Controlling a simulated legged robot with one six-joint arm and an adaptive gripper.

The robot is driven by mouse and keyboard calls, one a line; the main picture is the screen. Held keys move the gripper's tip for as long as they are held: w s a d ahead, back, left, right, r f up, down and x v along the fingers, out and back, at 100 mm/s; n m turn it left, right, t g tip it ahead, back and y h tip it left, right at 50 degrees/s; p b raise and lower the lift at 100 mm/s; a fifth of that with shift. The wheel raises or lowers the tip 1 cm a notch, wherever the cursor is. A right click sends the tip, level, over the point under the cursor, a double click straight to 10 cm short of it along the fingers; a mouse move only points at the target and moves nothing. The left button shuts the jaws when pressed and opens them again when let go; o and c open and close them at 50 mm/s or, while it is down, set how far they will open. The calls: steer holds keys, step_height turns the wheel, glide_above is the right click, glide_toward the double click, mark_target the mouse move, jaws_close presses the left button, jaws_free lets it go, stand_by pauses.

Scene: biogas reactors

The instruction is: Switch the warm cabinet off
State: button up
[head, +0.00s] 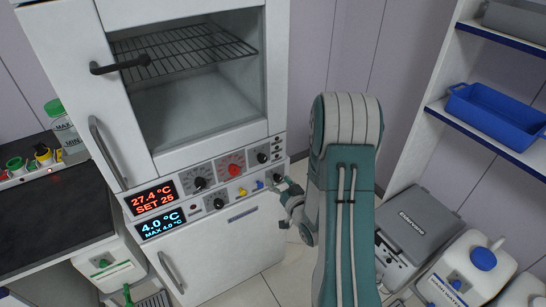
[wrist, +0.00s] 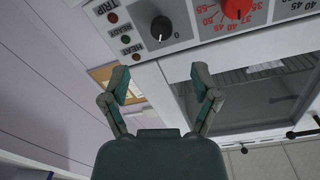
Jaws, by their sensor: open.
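The warm cabinet (head: 190,150) stands at the left in the head view, with a glass window and a wire shelf inside. Its upper display (head: 154,198) reads 27.4 °C, SET 25. A black knob (head: 263,157) sits at the panel's right end, right of a red dial (head: 235,170). In the wrist view the black knob (wrist: 162,28) shows a white pointer mark; its setting is too small to read surely. The red dial (wrist: 237,8) is cut by the top edge. My gripper (head: 283,188) is open and empty, before the panel's lower right; it shows in the wrist view (wrist: 161,83), apart from the knob.
TRIP, READY and HEAT lamps (wrist: 125,39) lie beside the black knob. A lower display (head: 160,223) reads 4.0 °C. More small controls (head: 258,185) line the lower row. A shelf with a blue tray (head: 495,115), a grey case (head: 418,222) and canisters (head: 467,265) stand right.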

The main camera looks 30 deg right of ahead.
mark_target(263, 161)
steer(key=w, duration=1)
steer(key=shift+d+f, duration=0.1)
steer(key=shift+d, duration=0.1)
steer(key=shift+w, duration=0.2)
steer(key=shift+w+a, duration=0.1)
steer(key=shift+a, duration=0.2)
steer(key=shift+d, duration=0.1)
jaws_close()
